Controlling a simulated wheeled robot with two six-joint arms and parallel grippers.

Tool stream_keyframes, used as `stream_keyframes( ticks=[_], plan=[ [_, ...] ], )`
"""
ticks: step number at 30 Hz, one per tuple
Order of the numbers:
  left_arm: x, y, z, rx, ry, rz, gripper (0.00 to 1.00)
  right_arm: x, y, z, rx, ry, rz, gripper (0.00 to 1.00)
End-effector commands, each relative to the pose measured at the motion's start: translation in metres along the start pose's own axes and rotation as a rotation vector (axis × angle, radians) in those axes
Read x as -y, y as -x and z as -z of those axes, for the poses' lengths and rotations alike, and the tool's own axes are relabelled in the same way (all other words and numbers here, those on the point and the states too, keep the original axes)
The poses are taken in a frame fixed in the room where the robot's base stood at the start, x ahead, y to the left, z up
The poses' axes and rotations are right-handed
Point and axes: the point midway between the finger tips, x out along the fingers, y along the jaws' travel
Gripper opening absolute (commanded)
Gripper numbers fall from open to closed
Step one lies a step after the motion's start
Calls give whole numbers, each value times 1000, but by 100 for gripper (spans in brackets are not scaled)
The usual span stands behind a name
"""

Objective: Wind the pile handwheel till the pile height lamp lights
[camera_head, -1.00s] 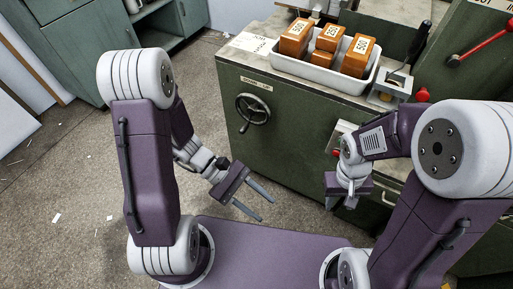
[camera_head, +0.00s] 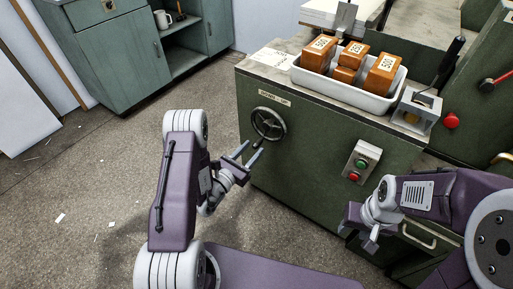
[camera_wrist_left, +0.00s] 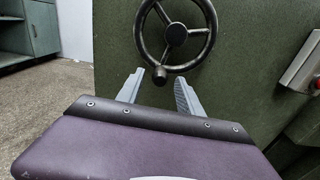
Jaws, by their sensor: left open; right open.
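The dark pile handwheel (camera_head: 268,123) is on the green side panel of the feeder, with a "DOWN - UP" label above it. My left gripper (camera_head: 250,153) is open, just in front of and below the wheel. In the left wrist view the handwheel (camera_wrist_left: 176,32) is upright ahead, its handle knob (camera_wrist_left: 160,76) at the bottom of the rim. The knob appears between the open left fingers (camera_wrist_left: 158,88); I see no grip on it. My right gripper (camera_head: 360,238) is open and empty, low at the right. I cannot make out a pile height lamp.
A control box (camera_head: 362,161) with a green and a red button is right of the wheel. A white tray (camera_head: 345,90) of several orange blocks marked with numbers sits on the feeder top. A teal cabinet (camera_head: 125,62) stands back left. Floor at left is mostly clear.

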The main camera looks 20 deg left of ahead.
Motion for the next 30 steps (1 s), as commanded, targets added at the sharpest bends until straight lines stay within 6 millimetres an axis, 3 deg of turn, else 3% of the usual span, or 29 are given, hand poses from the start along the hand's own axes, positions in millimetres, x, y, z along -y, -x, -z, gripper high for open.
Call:
stream_keyframes(
  ticks=[6,14,15,19,20,30],
  plan=[
    [0,-29,1,2,0,1,43,0,-11,-1,0,0,0,43],
    [0,-32,-1,1,2,0,43,0,-11,-1,0,0,0,43],
    [0,-32,-1,0,2,0,40,0,-11,-1,1,0,0,43],
    [0,-32,-1,0,2,0,4,0,-11,-1,1,0,0,43],
    [0,-32,0,0,2,0,0,0,-11,-1,1,0,0,43],
    [0,-32,0,-1,2,0,0,0,-11,-1,1,0,0,43]
  ],
)
